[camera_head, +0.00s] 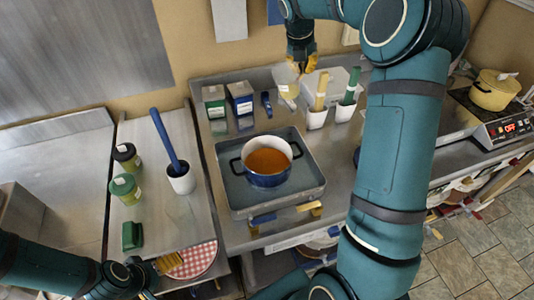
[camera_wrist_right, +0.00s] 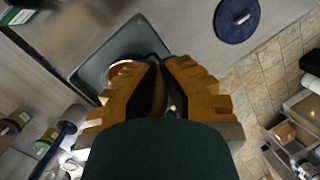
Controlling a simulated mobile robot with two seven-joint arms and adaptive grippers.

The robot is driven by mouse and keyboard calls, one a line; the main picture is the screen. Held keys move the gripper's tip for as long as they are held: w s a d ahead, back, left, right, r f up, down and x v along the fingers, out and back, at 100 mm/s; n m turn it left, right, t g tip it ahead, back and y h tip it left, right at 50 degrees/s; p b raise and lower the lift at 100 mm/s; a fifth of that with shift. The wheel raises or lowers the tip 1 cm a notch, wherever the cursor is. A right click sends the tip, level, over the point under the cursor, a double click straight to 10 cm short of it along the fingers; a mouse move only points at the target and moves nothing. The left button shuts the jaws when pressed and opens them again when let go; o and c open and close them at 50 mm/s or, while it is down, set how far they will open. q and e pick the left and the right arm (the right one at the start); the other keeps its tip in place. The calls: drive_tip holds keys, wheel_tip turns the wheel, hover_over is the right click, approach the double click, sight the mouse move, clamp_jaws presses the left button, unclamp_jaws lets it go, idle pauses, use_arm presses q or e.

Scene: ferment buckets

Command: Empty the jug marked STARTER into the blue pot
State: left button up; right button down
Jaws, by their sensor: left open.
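The blue pot (camera_head: 267,180) has a white inside and holds orange-brown liquid. It stands in a grey tray (camera_head: 312,190) and partly shows in the wrist view (camera_wrist_right: 118,70). A clear jug (camera_head: 286,80) with a pale label, too small to read, is at the back of the counter. My right gripper (camera_head: 303,66) is at the jug's upper right, overlapping it in view. In the right wrist view its fingertips (camera_wrist_right: 159,60) look close together; a grip on the jug cannot be made out. My left gripper (camera_head: 170,264) is open and empty over the checked cloth at lower left.
Two canisters (camera_head: 214,101) (camera_head: 240,97) stand left of the jug, white holders (camera_head: 316,118) (camera_head: 345,112) with handles right of it. Jars (camera_head: 126,156) (camera_head: 125,189) and a holder with a blue-handled tool (camera_head: 182,181) are left. A blue disc (camera_wrist_right: 237,18) lies on the counter.

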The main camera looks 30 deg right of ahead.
drive_tip(key=shift+r+y, duration=0.4)
drive_tip(key=shift+r, duration=0.4)
drive_tip(key=shift+s+a+r+g+y, duration=0.2)
drive_tip(key=shift+s+a+y, duration=0.25)
drive_tip(key=shift+s, duration=0.3)
drive_tip(key=shift+s+a+r+g+y, duration=0.1)
drive_tip(key=shift+s+a+r+y, duration=0.25)
drive_tip(key=shift+s, duration=0.35)
drive_tip(key=shift+s+a+r+g+y, duration=0.15)
drive_tip(key=shift+s+a+y, duration=0.35)
drive_tip(key=shift+s, duration=0.25)
drive_tip(key=shift+r, duration=2.55)
